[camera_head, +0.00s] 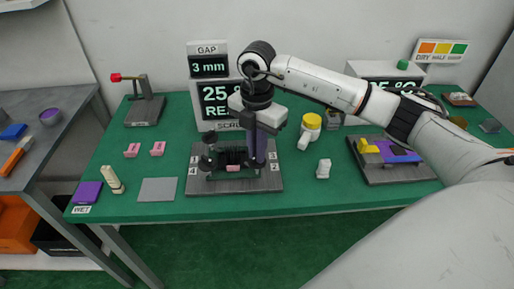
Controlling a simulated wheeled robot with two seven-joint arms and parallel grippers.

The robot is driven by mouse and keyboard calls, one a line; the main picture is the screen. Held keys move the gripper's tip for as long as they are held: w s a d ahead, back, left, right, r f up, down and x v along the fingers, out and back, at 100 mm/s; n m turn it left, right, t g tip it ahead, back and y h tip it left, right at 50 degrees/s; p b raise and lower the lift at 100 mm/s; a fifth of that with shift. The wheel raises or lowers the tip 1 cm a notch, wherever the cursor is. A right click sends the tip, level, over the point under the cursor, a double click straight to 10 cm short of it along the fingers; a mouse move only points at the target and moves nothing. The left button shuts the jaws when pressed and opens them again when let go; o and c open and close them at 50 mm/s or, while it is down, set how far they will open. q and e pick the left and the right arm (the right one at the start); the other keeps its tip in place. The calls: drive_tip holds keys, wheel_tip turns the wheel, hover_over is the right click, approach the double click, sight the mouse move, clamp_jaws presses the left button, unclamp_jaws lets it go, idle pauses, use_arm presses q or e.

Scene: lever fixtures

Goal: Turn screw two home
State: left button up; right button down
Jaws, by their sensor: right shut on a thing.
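The two-screw press fixture (215,184) stands on the green table, on a dark base plate with small "1" labels at its left and "2" labels at its right. The dark knob of screw one (207,162) shows at the left, with a pink block (233,168) low in the middle. My right gripper (258,164) points straight down at the right side, by the "2" labels. It is shut on screw two, which its fingers mostly hide. The gap display (208,67) behind reads 3 mm. My left gripper is out of view.
A scale display (217,104) stands close behind the fixture. A red-tipped lever fixture (145,108), pink blocks (157,149) and a grey plate (158,189) lie to the left. A yellow-topped white object (310,130) and a purple-and-yellow fixture (390,155) stand to the right.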

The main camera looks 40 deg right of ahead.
drive_tip(key=shift+w+r+m, duration=0.1)
drive_tip(key=shift+m, duration=0.5)
drive_tip(key=c, duration=1.8)
unclamp_jaws()
drive_tip(key=shift+c, duration=0.2)
wheel_tip(320, 180, up, 10)
drive_tip(key=shift+r+b, duration=0.15)
drive_tip(key=shift+b, duration=0.25)
